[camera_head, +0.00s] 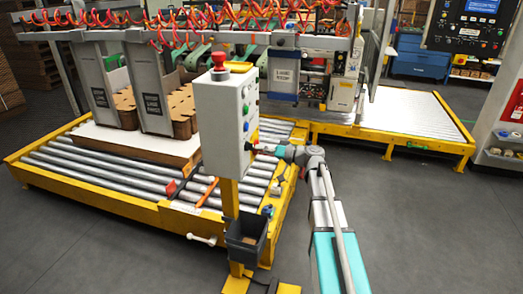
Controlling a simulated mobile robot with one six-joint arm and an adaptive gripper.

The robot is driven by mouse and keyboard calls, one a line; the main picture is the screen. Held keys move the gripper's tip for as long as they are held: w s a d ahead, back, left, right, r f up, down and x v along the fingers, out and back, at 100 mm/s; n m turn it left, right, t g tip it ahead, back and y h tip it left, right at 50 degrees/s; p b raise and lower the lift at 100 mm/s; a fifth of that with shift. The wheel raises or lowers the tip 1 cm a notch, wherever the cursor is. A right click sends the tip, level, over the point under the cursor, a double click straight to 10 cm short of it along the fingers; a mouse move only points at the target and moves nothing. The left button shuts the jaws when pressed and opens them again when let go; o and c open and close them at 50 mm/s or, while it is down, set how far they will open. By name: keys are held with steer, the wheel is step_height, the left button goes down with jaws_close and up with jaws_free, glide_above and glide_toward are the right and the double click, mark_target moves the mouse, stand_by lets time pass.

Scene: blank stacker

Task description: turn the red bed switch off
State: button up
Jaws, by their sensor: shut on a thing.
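A grey-white control box (224,125) stands on a yellow post, with a large red mushroom button on top. Its right face carries a green button, a blue button and, lowest, the red bed switch (248,146). My gripper (257,148) reaches in from the right at the height of that switch and is shut on it. The fingers cover most of the switch, so which way it is turned cannot be told.
A yellow-framed roller bed (95,178) with a pallet and brown stacks lies behind the post. A dark bin (246,238) hangs on the post below the box. A second roller table (400,115) stands at the back right. The floor at right is clear.

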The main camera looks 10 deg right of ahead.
steer(key=o, duration=1)
steer(key=shift+c, duration=0.2)
steer(key=v, duration=1.2)
